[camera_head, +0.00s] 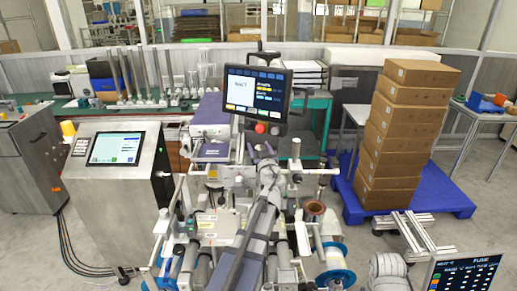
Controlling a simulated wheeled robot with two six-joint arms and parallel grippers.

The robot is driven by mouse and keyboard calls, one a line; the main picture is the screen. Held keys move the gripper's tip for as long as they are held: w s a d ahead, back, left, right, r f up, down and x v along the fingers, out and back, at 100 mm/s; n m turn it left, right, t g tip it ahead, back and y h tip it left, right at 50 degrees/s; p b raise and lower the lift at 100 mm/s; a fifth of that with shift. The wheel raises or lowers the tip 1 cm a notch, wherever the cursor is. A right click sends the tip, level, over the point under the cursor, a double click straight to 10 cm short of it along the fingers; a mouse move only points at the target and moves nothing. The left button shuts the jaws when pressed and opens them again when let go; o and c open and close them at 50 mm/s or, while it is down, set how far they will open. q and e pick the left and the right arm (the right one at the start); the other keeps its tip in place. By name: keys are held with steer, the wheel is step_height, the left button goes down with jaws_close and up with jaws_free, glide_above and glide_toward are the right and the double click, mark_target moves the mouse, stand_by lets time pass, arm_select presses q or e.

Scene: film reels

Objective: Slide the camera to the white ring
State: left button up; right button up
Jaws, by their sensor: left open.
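A film-reel machine (215,225) with rails, rollers and blue-rimmed reels stands in front of me. My left arm reaches up over its middle from the bottom of the view. My left gripper (262,152) is at the arm's far end, below the dark monitor (257,92). It is open, and I see nothing held in it. I cannot pick out the camera or the white ring with certainty among the small machine parts; my arm hides some of them. My right gripper is not in view.
A steel cabinet with a screen (115,148) stands left of the machine. Stacked cardboard boxes (408,125) rest on a blue pallet (448,200) at the right. A dark display panel (466,272) is at the lower right. Rails and posts crowd the space around my gripper.

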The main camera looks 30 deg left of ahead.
arm_select(q)
steer(key=v, duration=0.7)
steer(key=shift+s+d, duration=0.25)
steer(key=shift+s, duration=0.05)
stand_by(0.4)
